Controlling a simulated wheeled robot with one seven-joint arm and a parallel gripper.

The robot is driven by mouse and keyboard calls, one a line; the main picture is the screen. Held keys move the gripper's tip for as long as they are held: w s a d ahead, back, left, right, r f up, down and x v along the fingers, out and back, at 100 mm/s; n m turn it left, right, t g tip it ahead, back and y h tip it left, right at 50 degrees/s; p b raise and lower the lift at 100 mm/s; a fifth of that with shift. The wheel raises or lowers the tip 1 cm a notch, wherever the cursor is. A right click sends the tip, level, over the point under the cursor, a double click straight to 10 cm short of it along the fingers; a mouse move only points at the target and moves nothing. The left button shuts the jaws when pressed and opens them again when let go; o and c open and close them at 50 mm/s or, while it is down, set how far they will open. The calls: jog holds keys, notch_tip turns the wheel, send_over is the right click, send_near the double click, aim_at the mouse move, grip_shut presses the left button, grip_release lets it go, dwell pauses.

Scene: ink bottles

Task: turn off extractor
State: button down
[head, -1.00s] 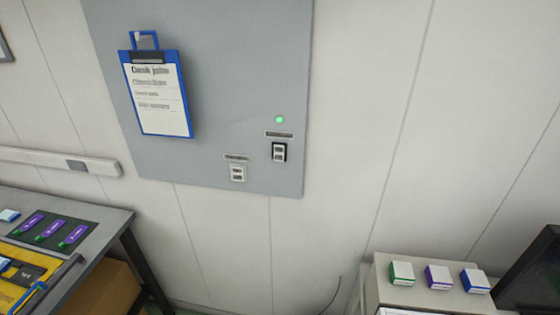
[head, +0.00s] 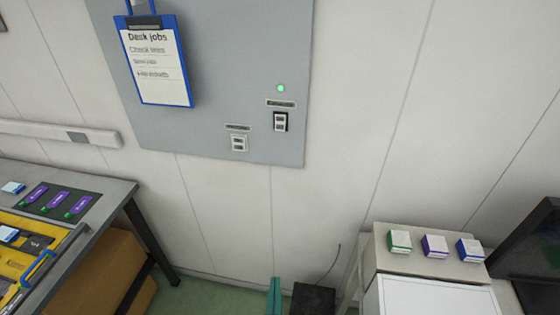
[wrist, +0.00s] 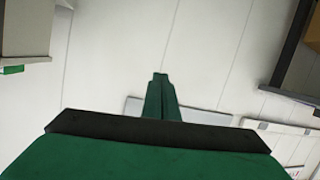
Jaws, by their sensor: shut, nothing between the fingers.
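A grey wall panel (head: 215,75) carries two rocker switches in the head view. The right switch (head: 280,122) has a dark frame, with a small label and a lit green lamp (head: 281,88) above it. The left switch (head: 239,143) is pale, lower, with its own label and no lamp. The label words are too small to read. My gripper (wrist: 160,76) is shut and empty in the wrist view, its green fingers together and apart from the wall. Its tips seem to show at the bottom of the head view (head: 275,284), well below the switches.
A blue clipboard (head: 158,60) hangs on the panel's left part. A workbench (head: 118,190) stands at left, and a pale cabinet (head: 440,268) with three small boxes at right. A dark box (head: 313,299) is low between them. The wall below the panel is bare.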

aim_at(283, 128)
jog(key=w+r+m+h, duration=0.1)
jog(key=w+r+h, duration=0.1)
jog(key=w+r, duration=1.25)
notch_tip(283, 128, up, 20)
jog(key=w+a+m, duration=0.1)
jog(key=m, duration=0.1)
jog(key=shift+f+g+h, duration=0.15)
jog(key=shift+g+h, duration=0.15)
jog(key=shift+g, duration=0.1)
jog(key=shift+w, duration=0.15)
jog(key=x, duration=1.4)
jog(key=shift+f, duration=0.1)
